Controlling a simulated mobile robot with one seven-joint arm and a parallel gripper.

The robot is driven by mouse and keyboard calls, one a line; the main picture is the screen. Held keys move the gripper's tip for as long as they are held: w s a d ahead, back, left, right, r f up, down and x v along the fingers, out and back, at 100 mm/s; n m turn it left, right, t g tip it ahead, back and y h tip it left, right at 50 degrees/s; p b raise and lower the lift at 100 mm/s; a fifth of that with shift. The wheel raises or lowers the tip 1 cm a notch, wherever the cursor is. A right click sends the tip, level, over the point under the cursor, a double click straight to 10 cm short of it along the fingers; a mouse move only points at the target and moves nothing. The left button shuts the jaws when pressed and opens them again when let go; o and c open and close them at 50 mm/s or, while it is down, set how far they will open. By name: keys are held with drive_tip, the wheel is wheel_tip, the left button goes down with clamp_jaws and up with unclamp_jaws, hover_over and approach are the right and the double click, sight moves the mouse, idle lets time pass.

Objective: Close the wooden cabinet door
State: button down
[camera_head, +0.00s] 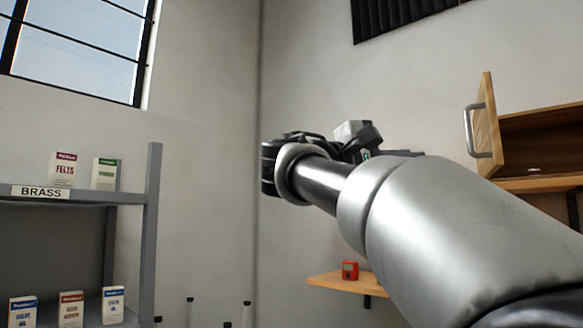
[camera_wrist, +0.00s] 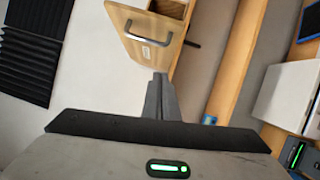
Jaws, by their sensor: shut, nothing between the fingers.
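The wooden cabinet door (camera_head: 487,125) stands open at the right of the head view, with a curved metal handle (camera_head: 470,133) on its outer face. The open wooden cabinet (camera_head: 545,140) is beside it, its dark inside showing. In the wrist view the door (camera_wrist: 140,52) and its handle (camera_wrist: 150,30) are at the top. My gripper (camera_wrist: 159,76) is shut and empty, its fingertips appearing just below the door's lower corner in that view. I cannot tell whether they touch the door. In the head view my gripper is mostly hidden behind my arm.
A small wooden shelf (camera_head: 333,286) with a red box (camera_head: 349,270) is on the wall below my arm. A grey rack (camera_head: 150,220) with several small boxes stands at the left. In the wrist view, a white box (camera_wrist: 285,95) is at the right.

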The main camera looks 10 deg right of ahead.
drive_tip(key=d+r, duration=0.1)
drive_tip(key=d, duration=0.8)
drive_tip(key=shift+w+d+r+p, duration=0.25)
drive_tip(key=shift+d+p, duration=0.05)
drive_tip(key=shift+d, duration=0.05)
